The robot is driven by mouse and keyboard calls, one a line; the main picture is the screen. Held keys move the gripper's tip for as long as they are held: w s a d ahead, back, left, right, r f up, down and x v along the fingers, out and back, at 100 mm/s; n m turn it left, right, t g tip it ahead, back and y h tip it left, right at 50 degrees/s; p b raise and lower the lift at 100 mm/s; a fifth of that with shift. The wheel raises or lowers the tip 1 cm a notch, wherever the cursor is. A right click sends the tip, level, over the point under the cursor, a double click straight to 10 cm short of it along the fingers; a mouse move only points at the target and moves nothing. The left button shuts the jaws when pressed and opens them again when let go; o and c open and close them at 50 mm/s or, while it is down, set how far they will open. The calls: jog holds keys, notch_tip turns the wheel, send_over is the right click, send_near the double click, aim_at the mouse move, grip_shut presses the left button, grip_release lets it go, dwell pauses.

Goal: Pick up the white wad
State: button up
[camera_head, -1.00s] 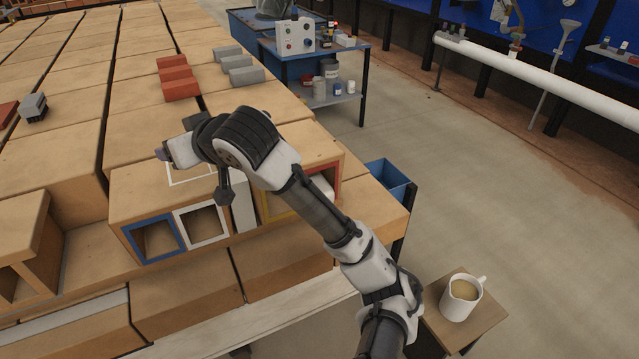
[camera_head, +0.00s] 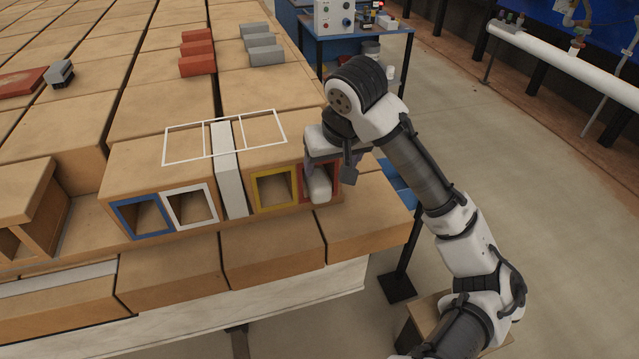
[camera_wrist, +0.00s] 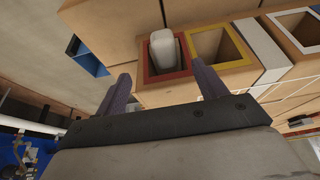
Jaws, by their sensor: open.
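The white wad (camera_head: 319,187) sits in the mouth of the red-framed opening (camera_head: 334,170) at the right end of the row of hollow bricks. Its rounded end sticks out of the opening. In the wrist view, the white wad (camera_wrist: 162,47) shows inside the red frame (camera_wrist: 180,71), between and beyond my fingers. My gripper (camera_head: 338,158) is open and empty, in front of and above the red opening. In the wrist view, the fingers of my gripper (camera_wrist: 163,88) stand wide apart. Whether they touch the brick is unclear.
Yellow (camera_head: 273,190), white (camera_head: 190,206) and blue (camera_head: 142,218) framed openings lie to the left, with a white slab (camera_head: 229,170) between. A white outline frame (camera_head: 224,137) lies on top. Red and grey blocks stand farther back. Open floor lies to the right.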

aim_at(322, 189)
jog(key=x, duration=0.7)
jog(key=shift+w+a+f+b, duration=0.15)
jog(key=shift+f+b, duration=0.15)
jog(key=shift+f, duration=0.05)
jog(key=shift+x, duration=2.65)
jog(key=shift+a, duration=0.1)
jog(key=c, duration=1.1)
jog(key=shift+o, duration=0.2)
